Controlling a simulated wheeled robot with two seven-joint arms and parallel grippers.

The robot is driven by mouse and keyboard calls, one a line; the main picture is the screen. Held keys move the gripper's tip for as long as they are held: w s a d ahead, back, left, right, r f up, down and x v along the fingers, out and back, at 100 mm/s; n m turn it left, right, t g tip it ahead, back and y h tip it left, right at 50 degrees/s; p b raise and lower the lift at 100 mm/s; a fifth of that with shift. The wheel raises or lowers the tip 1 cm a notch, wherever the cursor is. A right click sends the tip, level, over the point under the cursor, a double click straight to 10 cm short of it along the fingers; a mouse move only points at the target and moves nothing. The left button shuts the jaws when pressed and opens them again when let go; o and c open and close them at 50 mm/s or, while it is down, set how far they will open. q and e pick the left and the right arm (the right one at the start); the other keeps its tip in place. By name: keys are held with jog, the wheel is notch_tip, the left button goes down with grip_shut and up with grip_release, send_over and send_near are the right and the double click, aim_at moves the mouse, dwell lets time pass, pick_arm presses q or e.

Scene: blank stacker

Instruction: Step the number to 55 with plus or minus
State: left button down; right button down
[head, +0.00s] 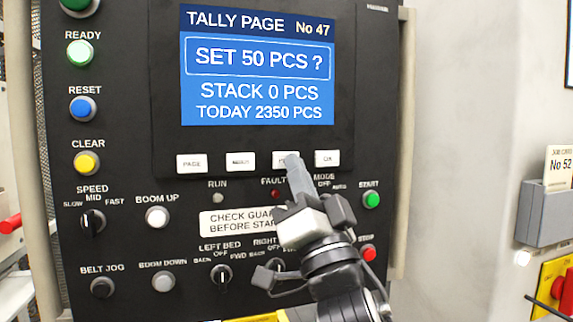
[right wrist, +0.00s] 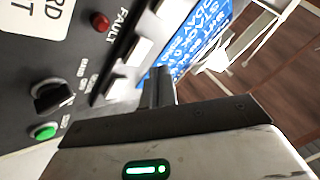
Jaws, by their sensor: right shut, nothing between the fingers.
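The display (head: 257,66) reads "TALLY PAGE No 47", "SET 50 PCS ?", "STACK 0 PCS" and "TODAY 2350 PCS". Below it is a row of white keys: PAGE (head: 191,163), one that appears to read MINUS (head: 240,162), a partly covered one starting with P (head: 279,160), and OK (head: 327,158). My right gripper (head: 293,163) is shut and empty, its tip over the right part of the P key. I cannot tell whether it touches the key. In the right wrist view the shut fingers (right wrist: 162,85) point at the key row. My left gripper is not in view.
Below the keys are the red FAULT lamp (head: 276,194), the green START button (head: 371,200), the red STOP button (head: 368,253) and several selector knobs. The READY (head: 79,52), RESET (head: 83,108) and CLEAR (head: 86,163) buttons are at the left. A grey card holder (head: 553,216) is at the right.

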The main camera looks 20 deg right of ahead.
jog(key=shift+w, duration=0.6)
jog(key=shift+w, duration=0.15)
dwell(1.6)
jog(key=shift+w, duration=0.25)
jog(key=shift+w, duration=0.4)
dwell(0.5)
jog(key=shift+s, duration=0.8)
jog(key=shift+s, duration=0.1)
jog(key=s, duration=0.4)
jog(key=shift+s+p, duration=0.4)
